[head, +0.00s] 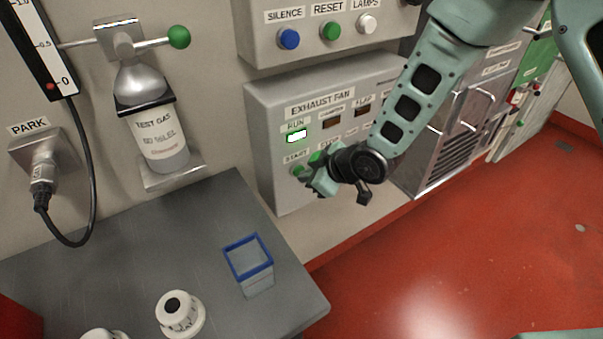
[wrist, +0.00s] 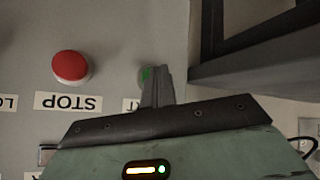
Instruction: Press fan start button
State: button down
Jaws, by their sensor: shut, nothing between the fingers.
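The exhaust fan panel (head: 268,118) is a grey box on the wall with a RUN lamp (head: 296,135) lit bright green. The green start button (head: 298,170) sits under the START label, partly covered by my gripper (head: 310,182). In the wrist view the picture is upside down; the green button (wrist: 146,74) shows just beside and behind my shut fingertips (wrist: 157,72). The fingers are empty and right at the button; I cannot tell whether they touch it. The red STOP button (wrist: 71,66) stands apart to the left there.
A grey panel (head: 262,40) with blue, green and white buttons is above. A grey bench (head: 110,235) with a blue-rimmed bin (head: 247,243) and a white knobbed cap (head: 180,314) is at lower left. The red floor (head: 450,250) to the right is clear.

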jog(key=shift+s+d, duration=0.55)
jog(key=shift+s, duration=0.25)
jog(key=s+d, duration=0.1)
jog(key=s+d+b, duration=0.1)
jog(key=s, duration=0.2)
jog(key=shift+s+d+b, duration=0.1)
jog(key=shift+d+b, duration=0.2)
jog(key=shift+d, duration=0.1)
jog(key=shift+r, duration=0.15)
dwell(0.4)
jog(key=s+d+r+m+g+h, duration=0.2)
jog(key=s+d+r, duration=0.1)
jog(key=s, duration=0.4)
jog(key=s+d+r+m+g+h, duration=0.2)
jog(key=s+d+r, duration=0.2)
jog(key=s+r, duration=0.2)
jog(key=s+d+r+m+g+h, duration=0.1)
jog(key=s+d+r+m+h, duration=0.1)
jog(key=s+r, duration=0.3)
jog(key=s+d, duration=0.1)
jog(key=s, duration=0.3)
jog(key=shift+s+d+m+g+h, duration=0.3)
jog(key=shift+s+m+g+h, duration=0.05)
jog(key=shift+m+g+h, duration=0.05)
